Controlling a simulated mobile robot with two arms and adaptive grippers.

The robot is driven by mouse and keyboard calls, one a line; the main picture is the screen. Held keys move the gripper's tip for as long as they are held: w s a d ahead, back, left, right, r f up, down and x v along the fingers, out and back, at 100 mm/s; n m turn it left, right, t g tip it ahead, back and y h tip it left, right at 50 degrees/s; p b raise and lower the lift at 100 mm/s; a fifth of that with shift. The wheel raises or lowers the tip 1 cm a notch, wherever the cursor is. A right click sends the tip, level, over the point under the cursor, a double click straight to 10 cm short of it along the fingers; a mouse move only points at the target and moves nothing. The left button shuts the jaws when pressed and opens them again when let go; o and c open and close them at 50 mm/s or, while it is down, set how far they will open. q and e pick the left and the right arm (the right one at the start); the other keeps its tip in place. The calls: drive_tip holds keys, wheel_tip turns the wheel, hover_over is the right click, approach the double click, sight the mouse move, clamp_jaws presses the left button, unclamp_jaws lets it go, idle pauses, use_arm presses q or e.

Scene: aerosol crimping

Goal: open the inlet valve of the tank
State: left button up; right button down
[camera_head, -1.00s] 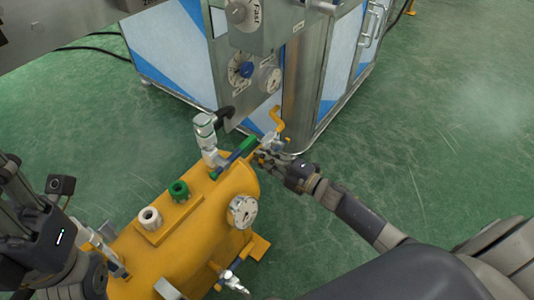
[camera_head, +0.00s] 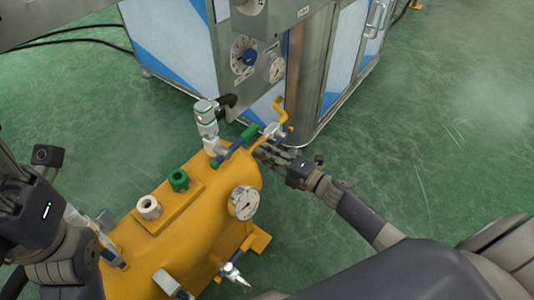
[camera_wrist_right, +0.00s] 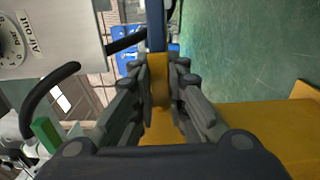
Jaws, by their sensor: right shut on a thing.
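The yellow tank (camera_head: 200,245) lies at the lower left of the head view, with a pressure gauge (camera_head: 243,203) on its side. At its far end are valve fittings, a green handle (camera_head: 250,130) and a blue lever part (camera_head: 230,152). My right gripper (camera_head: 265,152) is at this end, beside the fittings. In the right wrist view its fingers (camera_wrist_right: 160,95) are shut on a narrow yellow piece (camera_wrist_right: 160,75), apparently a valve handle, with a blue bar (camera_wrist_right: 155,25) beyond it. The fingers partly hide the grip. My left gripper (camera_head: 95,238) is by the tank's near left side; its fingertips are unclear.
A steel machine cabinet (camera_head: 300,75) with dials (camera_head: 243,54) stands just behind the tank's far end. A bent yellow pipe or handle (camera_head: 280,105) rises near its corner. Green floor is free to the right.

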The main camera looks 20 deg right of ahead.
drive_tip(key=c, duration=1.6)
unclamp_jaws()
drive_tip(key=shift+f, duration=0.15)
drive_tip(key=v, duration=1.2)
drive_tip(key=shift+a, duration=0.1)
